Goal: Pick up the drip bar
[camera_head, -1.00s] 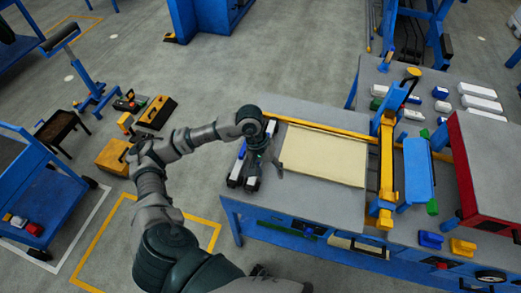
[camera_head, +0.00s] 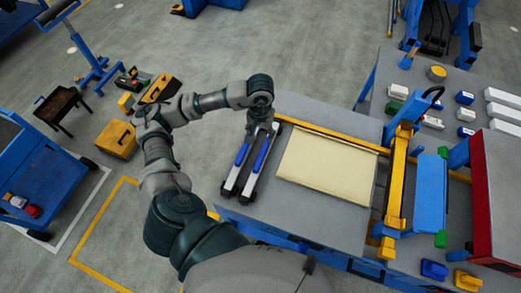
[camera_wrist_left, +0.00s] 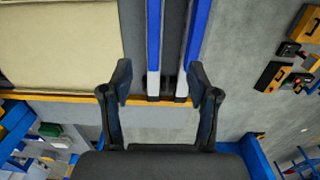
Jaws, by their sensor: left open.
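Two long narrow bars, blue with pale edges, lie side by side on the grey workbench (camera_head: 318,217), left of the cream panel (camera_head: 325,163). I cannot tell which is the drip bar. The left bar (camera_head: 242,153) and right bar (camera_head: 263,152) also show in the left wrist view, as one bar (camera_wrist_left: 153,45) and the other (camera_wrist_left: 197,35). My left gripper (camera_head: 260,127) is above their far end. In the wrist view its fingers (camera_wrist_left: 160,83) are open and apart, with the bar ends between them in the picture and nothing gripped. My right gripper is not in view.
A yellow rail (camera_head: 325,131) runs along the panel's far edge. A yellow and blue clamp frame (camera_head: 396,190) stands right of the panel, with a red-sided box (camera_head: 480,195) beyond. A blue cart (camera_head: 45,180) stands at the left.

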